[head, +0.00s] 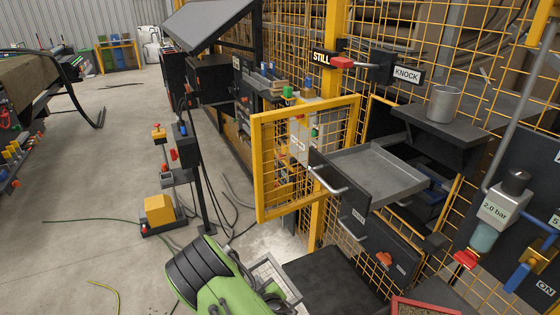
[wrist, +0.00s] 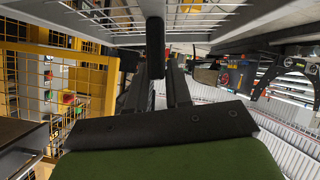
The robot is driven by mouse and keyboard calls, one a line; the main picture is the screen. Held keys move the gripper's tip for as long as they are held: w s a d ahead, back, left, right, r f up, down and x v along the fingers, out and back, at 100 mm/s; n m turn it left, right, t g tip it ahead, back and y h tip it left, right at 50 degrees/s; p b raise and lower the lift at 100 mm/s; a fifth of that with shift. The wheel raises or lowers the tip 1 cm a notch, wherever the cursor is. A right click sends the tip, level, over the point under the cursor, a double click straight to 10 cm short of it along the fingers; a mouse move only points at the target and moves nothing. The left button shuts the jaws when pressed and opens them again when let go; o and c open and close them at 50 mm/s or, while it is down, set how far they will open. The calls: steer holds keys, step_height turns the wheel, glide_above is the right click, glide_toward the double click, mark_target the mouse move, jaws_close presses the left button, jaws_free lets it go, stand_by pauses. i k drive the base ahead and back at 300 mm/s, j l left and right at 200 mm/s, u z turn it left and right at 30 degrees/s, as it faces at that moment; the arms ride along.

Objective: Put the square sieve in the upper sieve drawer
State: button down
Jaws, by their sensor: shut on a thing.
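My gripper (wrist: 155,78) is shut on the square sieve (wrist: 92,22), whose frame and wire mesh spread across the top of the wrist view. In the head view the sieve (head: 284,282) shows at the bottom, partly hidden by my green arm. The upper sieve drawer (head: 375,168) is pulled out, an empty shallow grey tray with a dark front and a bar handle. It lies above and to the right of the sieve, clearly apart from it. A lower dark front (head: 388,262) with a handle sits beneath it. The fingertips are hard to make out in the head view.
A yellow mesh gate (head: 258,165) stands open just left of the drawer. A dark flat surface (head: 325,280) lies right of the sieve, with a red-rimmed tray (head: 425,306) beyond. A shelf with a metal cup (head: 443,104) is above right. Open floor lies to the left.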

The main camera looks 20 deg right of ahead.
mark_target(368, 174)
steer(key=i+j, duration=0.15)
steer(key=j, duration=0.25)
steer(key=i+j, duration=0.15)
steer(key=j, duration=0.25)
steer(key=i+j+z, duration=0.1)
steer(key=j, duration=0.3)
steer(key=i+j, duration=0.2)
steer(key=j, duration=0.2)
steer(key=i+j+z, duration=0.1)
steer(key=j, duration=0.3)
steer(key=i+j, duration=0.15)
steer(key=j, duration=0.25)
steer(key=i+j, duration=0.1)
steer(key=j, duration=0.35)
steer(key=z, duration=0.05)
